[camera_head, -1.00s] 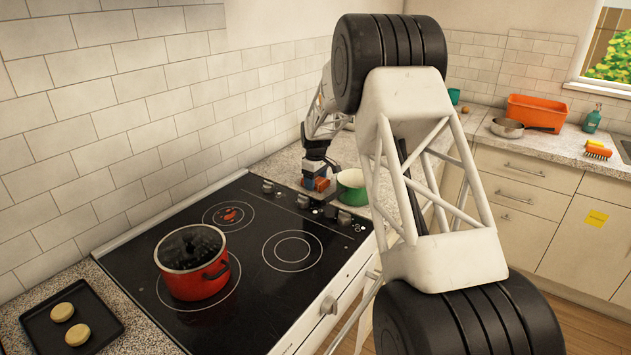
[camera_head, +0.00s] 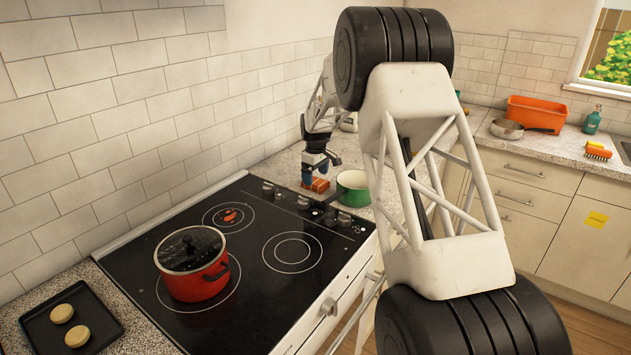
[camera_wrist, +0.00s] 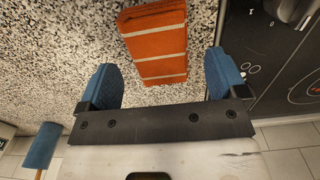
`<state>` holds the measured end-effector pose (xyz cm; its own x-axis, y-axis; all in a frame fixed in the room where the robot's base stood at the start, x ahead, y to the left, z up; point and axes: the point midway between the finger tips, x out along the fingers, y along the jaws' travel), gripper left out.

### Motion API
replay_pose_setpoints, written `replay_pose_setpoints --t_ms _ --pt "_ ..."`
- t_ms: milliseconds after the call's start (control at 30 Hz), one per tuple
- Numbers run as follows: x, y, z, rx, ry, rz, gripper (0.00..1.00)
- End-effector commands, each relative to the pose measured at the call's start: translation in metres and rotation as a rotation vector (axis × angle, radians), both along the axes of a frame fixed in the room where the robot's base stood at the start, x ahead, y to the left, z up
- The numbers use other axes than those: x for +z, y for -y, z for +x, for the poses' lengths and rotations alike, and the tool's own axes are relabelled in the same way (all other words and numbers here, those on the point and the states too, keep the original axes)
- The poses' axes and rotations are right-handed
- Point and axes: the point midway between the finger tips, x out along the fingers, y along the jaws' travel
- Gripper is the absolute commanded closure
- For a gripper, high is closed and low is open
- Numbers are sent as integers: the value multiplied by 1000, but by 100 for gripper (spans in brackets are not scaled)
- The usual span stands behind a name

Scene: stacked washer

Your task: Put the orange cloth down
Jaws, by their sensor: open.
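The orange cloth (camera_wrist: 155,43), folded with pale stripes, lies on the speckled counter (camera_wrist: 60,45) in the wrist view. In the head view the cloth (camera_head: 318,185) shows as a small orange patch beside the stove, left of the green pot. My gripper (camera_wrist: 162,85) has blue fingers set wide apart, open and empty. The cloth lies ahead of and partly between the fingertips, without visible contact. In the head view my gripper (camera_head: 320,165) is just above the cloth.
A green pot (camera_head: 352,190) stands close to the right of the cloth. The black stovetop (camera_head: 290,250) with a red lidded pot (camera_head: 195,275) is in front. Behind, the far counter holds an orange bin (camera_head: 535,112) and a pan (camera_head: 507,128).

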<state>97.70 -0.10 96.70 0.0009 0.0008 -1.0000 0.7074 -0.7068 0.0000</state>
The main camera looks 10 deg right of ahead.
Motion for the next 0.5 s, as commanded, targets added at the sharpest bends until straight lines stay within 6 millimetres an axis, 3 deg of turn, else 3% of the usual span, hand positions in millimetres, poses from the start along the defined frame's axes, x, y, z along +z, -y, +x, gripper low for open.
replay_pose_setpoints --t_ms 300,500 --pt "53 0 0 0 3 0 9" --pt "77 0 0 0 1 0 9"
